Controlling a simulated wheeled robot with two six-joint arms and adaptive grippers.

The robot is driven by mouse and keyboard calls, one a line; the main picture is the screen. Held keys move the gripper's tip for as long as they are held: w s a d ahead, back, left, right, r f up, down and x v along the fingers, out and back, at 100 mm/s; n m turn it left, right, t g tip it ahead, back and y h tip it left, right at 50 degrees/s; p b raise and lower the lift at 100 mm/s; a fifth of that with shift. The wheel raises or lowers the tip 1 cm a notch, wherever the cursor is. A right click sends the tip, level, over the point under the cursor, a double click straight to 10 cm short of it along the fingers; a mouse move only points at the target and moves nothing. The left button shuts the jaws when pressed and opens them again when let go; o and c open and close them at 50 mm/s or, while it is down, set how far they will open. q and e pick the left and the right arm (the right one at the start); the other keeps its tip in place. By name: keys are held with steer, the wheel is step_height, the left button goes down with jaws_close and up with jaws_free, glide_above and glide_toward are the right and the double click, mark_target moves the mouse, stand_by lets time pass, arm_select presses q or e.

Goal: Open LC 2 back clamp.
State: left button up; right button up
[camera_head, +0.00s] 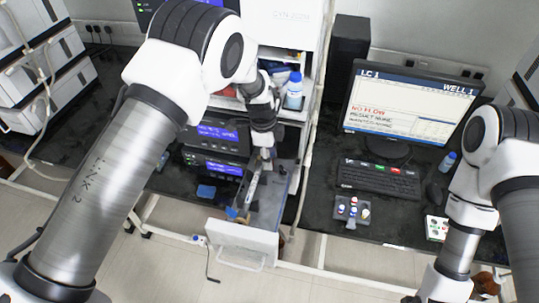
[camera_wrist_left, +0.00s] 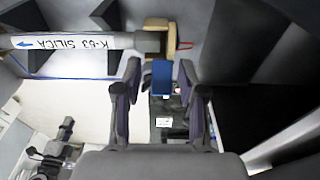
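In the head view my left gripper (camera_head: 265,155) reaches down over a pulled-out drawer (camera_head: 243,240) holding a column (camera_head: 253,188). In the left wrist view the gripper (camera_wrist_left: 165,85) is open, its two fingers apart. The column (camera_wrist_left: 70,42), marked "K-63 SILICA" with a blue arrow, lies across the top left. A tan clamp-like part (camera_wrist_left: 172,38) sits around its grey end. A blue block (camera_wrist_left: 162,77) shows between the fingertips, with no visible contact. I cannot tell whether it belongs to the clamp. No "LC 2" label is readable. My right gripper is out of view.
A keyboard (camera_head: 378,180), small rack (camera_head: 352,209) and blue-capped bottle (camera_head: 294,90) are nearby. Instruments with blue displays (camera_head: 215,164) stand left of the drawer. A cable hangs beside it.

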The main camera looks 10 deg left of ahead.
arm_select(q)
steer(key=shift+w, duration=0.15)
step_height(320, 180, up, 12)
steer(key=a, duration=0.1)
steer(key=shift+a, duration=0.2)
steer(key=shift+f, duration=0.2)
